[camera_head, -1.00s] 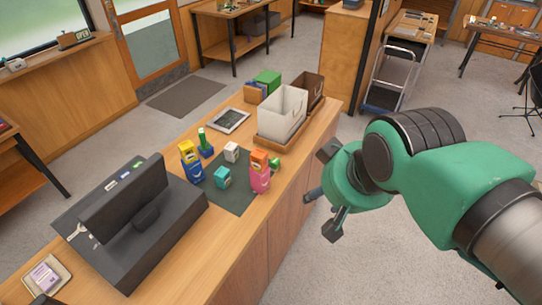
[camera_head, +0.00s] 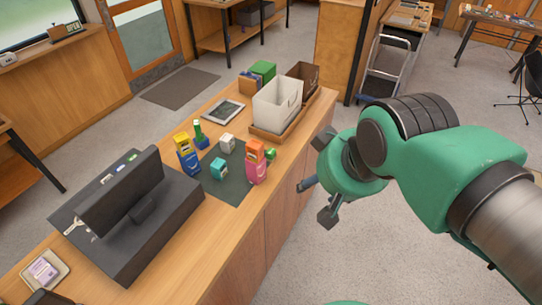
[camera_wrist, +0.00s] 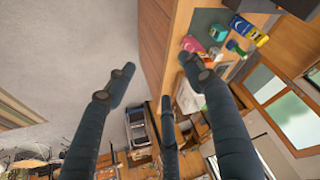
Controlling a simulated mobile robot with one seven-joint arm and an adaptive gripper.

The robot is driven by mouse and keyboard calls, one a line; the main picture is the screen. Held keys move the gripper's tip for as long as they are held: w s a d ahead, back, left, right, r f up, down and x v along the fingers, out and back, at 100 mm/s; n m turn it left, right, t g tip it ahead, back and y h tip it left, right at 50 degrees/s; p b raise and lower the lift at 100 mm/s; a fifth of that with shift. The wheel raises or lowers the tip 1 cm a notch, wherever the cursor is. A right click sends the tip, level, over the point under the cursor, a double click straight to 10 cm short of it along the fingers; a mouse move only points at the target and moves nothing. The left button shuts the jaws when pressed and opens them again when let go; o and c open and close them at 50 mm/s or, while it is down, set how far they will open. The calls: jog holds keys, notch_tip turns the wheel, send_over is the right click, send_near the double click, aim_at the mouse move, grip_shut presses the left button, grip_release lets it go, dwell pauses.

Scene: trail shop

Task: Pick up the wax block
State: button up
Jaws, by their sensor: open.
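A small white block (camera_head: 227,143) and a teal block (camera_head: 218,168) stand on a dark mat (camera_head: 238,187) on the wooden counter. I cannot tell for sure which is the wax block; neither carries a readable label. My gripper (camera_head: 316,182) is open and empty, off the counter's right side, apart from everything on it.
A yellow-and-blue item (camera_head: 187,152), a green bottle (camera_head: 198,132) and an orange-and-pink item (camera_head: 256,163) crowd the mat. A white bin (camera_head: 277,104) in a wooden tray stands behind; a dark monitor (camera_head: 122,190) stands in front. Floor is clear right of the counter.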

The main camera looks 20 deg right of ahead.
jog(key=w, duration=0.1)
jog(key=n+g+p, duration=0.6)
jog(key=n+p, duration=0.3)
jog(key=p, duration=0.6)
send_over(271, 151)
notch_tip(271, 151, down, 23)
jog(key=shift+w+d+f, duration=0.1)
jog(key=shift+d+f, duration=0.05)
jog(key=shift+f, duration=0.15)
jog(key=shift+f, duration=0.1)
jog(key=shift+f, duration=4.2)
